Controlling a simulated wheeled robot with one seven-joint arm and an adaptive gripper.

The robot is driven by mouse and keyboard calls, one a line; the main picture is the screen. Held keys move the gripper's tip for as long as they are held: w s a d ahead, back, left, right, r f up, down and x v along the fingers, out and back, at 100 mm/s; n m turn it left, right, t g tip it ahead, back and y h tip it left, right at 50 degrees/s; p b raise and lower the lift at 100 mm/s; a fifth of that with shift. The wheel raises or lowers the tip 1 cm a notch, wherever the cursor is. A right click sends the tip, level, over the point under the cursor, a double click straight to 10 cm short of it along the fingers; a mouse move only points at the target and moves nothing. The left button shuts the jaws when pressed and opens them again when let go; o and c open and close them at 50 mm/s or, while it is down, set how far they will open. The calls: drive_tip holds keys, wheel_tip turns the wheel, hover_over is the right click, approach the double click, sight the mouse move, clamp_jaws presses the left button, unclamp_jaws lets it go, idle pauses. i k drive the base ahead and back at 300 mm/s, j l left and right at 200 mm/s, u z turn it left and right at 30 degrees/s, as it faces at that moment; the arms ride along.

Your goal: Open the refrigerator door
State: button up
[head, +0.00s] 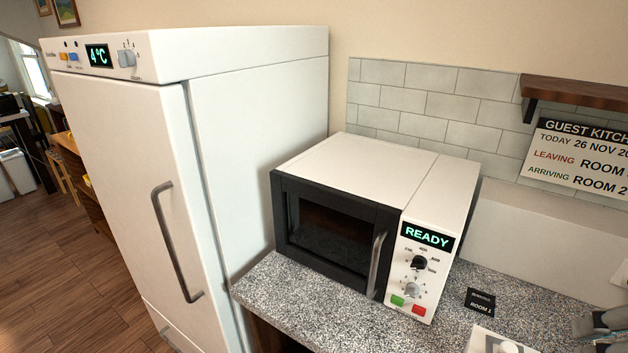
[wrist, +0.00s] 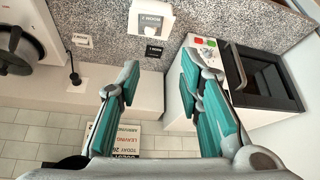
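The white refrigerator (head: 255,130) stands at the left in the head view. Its door (head: 115,170) looks closed, with a dark narrow seam along its right edge. The door's long grey vertical handle (head: 170,245) is on the right side of the door. A green display on the top panel reads 4°C. My gripper (wrist: 160,72) is open and empty in the wrist view, its two teal-padded fingers spread wide. It is over the counter area, apart from the refrigerator, which does not show in the wrist view.
A microwave (head: 365,175) reading READY stands on the speckled counter (head: 290,300), right of the refrigerator; it also shows in the wrist view (wrist: 180,105). A wooden shelf (head: 580,92) and a sign (head: 580,155) are on the wall at right. Open wooden floor (head: 65,270) lies left of the refrigerator.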

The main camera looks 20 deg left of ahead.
sight(135, 140)
drive_tip(key=u, duration=1.9)
drive_tip(key=i+j+u, duration=0.5)
drive_tip(key=i+j, duration=0.05)
drive_tip(key=j, duration=0.05)
